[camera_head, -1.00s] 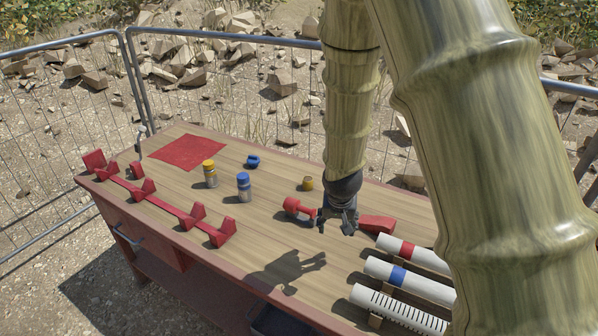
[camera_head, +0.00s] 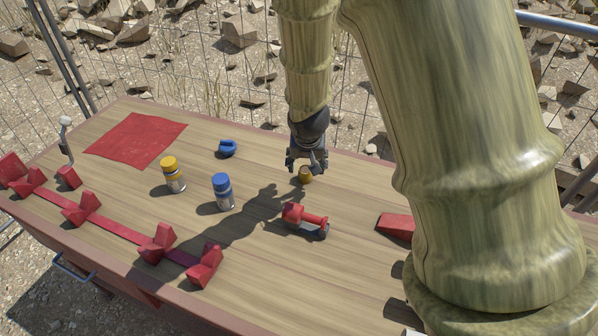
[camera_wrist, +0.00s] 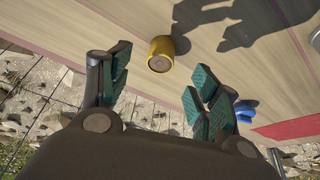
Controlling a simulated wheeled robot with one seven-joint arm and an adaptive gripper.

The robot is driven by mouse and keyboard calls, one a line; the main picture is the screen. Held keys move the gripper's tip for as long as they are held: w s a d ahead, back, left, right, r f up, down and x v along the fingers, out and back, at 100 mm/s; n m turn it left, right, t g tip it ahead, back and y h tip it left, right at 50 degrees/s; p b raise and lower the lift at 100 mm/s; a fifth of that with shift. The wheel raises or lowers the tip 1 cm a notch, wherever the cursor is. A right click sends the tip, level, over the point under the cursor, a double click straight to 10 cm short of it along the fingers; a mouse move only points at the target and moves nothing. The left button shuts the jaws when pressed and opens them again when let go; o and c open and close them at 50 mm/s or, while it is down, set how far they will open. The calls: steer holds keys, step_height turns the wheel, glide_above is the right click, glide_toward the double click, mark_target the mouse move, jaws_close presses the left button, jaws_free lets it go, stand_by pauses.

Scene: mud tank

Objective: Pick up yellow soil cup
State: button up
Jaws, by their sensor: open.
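The yellow soil cup (camera_head: 305,174) is a small dull-yellow cup on the wooden table, partly hidden behind my gripper in the head view. In the wrist view the cup (camera_wrist: 161,52) lies between the lines of the two fingers, a little beyond their tips. My gripper (camera_head: 307,162) is open and empty, pointing down close above the cup. In the wrist view its green-padded fingers (camera_wrist: 160,85) are spread wide, and neither appears to touch the cup.
A red tool (camera_head: 305,219) lies in front of the cup. A blue-capped jar (camera_head: 222,192), a yellow-capped jar (camera_head: 173,175) and a blue cup (camera_head: 227,148) stand to the left. A red block (camera_head: 396,226) is right. A red rack (camera_head: 120,229) lines the front-left edge.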

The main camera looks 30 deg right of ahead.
mark_target(306, 172)
steer(key=x, duration=0.2)
steer(key=w+x, duration=0.1)
steer(key=x, duration=0.1)
steer(key=shift+w+f, duration=0.15)
steer(key=shift+f, duration=0.05)
steer(key=shift+f+p, duration=0.25)
steer(key=shift+p, duration=0.15)
steer(key=shift+s+d+f, duration=0.35)
steer(key=shift+s+f, duration=0.1)
steer(key=shift+w+f+p, duration=0.3)
steer(key=shift+w+f, duration=0.55)
steer(key=shift+f, duration=0.2)
steer(key=shift+s+r, duration=0.3)
steer(key=shift+w+f, duration=0.15)
steer(key=c, duration=0.9)
steer(key=shift+c, duration=1.2)
